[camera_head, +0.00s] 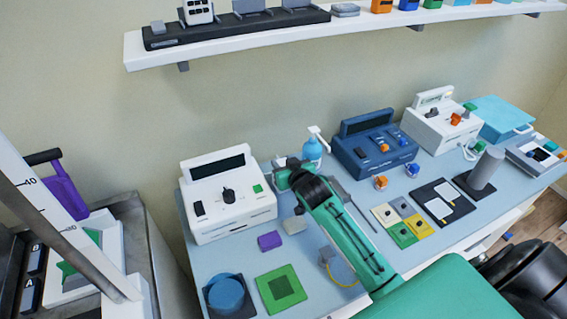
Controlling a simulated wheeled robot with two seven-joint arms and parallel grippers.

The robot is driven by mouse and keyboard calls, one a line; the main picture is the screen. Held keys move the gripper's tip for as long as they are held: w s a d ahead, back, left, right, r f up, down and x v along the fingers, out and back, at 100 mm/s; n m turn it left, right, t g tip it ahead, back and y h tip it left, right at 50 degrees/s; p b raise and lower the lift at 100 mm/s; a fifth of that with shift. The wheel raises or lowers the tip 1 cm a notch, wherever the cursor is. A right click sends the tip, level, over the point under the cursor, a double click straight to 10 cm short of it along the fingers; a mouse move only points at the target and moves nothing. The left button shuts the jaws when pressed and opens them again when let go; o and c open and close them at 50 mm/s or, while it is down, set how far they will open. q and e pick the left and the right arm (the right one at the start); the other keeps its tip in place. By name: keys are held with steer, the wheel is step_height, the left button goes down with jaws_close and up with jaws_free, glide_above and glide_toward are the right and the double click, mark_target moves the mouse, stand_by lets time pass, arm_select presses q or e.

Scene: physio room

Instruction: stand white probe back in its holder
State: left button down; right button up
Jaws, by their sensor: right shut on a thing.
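My right gripper (287,178) is over the middle of the blue table, in front of the blue pump bottle. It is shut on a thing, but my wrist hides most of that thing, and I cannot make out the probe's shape. A small pale block (295,225) shows just below the gripper; I cannot tell whether it is held or lies on the table. A grey cylinder on a dark base (485,168) stands at the right, and a round blue cup (226,293) on a dark square at the front left; I cannot tell which is the holder. My left gripper is out of view.
A white console (226,195) stands at the table's left, a dark blue console (375,145) and another white one (440,120) at the back right. A purple block (269,241), a green pad (281,290) and a pump bottle (312,150) stand near my arm. A shelf (250,45) hangs above.

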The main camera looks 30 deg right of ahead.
steer(key=o, duration=1.2)
steer(key=shift+f, duration=0.1)
steer(key=b+v, duration=0.1)
steer(key=v, duration=1.1)
steer(key=shift+b, duration=0.35)
